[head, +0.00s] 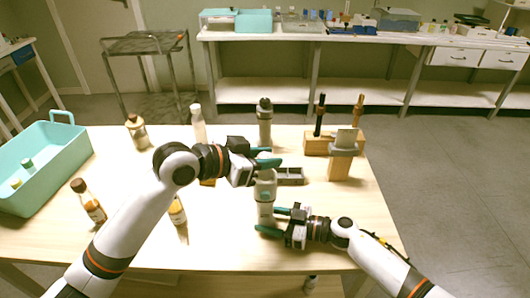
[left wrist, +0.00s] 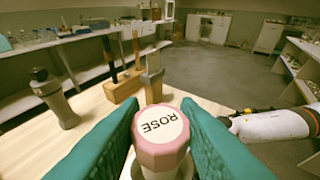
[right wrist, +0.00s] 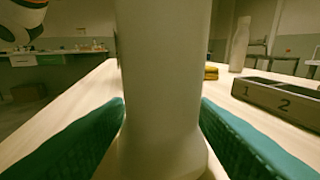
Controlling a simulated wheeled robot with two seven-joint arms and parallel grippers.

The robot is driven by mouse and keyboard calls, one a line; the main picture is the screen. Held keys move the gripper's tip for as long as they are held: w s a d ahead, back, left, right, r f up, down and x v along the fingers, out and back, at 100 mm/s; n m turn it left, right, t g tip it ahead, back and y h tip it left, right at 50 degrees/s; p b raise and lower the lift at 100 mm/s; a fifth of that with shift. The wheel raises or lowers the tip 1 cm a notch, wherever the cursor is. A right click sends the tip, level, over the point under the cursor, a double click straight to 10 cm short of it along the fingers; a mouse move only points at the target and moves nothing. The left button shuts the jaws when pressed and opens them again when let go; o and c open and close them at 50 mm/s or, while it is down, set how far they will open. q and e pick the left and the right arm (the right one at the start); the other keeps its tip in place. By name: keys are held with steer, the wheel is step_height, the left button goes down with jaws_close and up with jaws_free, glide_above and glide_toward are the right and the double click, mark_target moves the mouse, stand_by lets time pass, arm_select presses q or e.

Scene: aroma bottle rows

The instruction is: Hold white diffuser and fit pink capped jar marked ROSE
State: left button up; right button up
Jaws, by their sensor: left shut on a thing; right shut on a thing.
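The white diffuser (head: 265,208) stands upright near the table's front edge. It fills the middle of the right wrist view (right wrist: 163,80). My right gripper (head: 270,221) is shut on its lower part, one teal finger on each side. The jar with the pink cap (left wrist: 161,145) has a white top label reading ROSE. My left gripper (head: 268,158) is shut on this jar, right above the diffuser. The jar looks roughly upright. In the head view my left gripper mostly hides it. I cannot tell whether the jar touches the diffuser.
A grey tray (right wrist: 282,101) with compartments marked 1 and 2 lies just behind the diffuser. Behind are a grey bottle (head: 264,125) and a wooden block with tools (head: 318,145). A teal crate (head: 70,160) and several bottles occupy the left side. The table's front right is clear.

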arm_select(q)
steer(key=shift+f, duration=1.1)
steer(key=o, duration=1)
steer(key=shift+r, duration=3.55)
arm_select(e)
steer(key=shift+f, duration=0.1)
steer(key=o, duration=0.8)
steer(key=shift+o, duration=0.2)
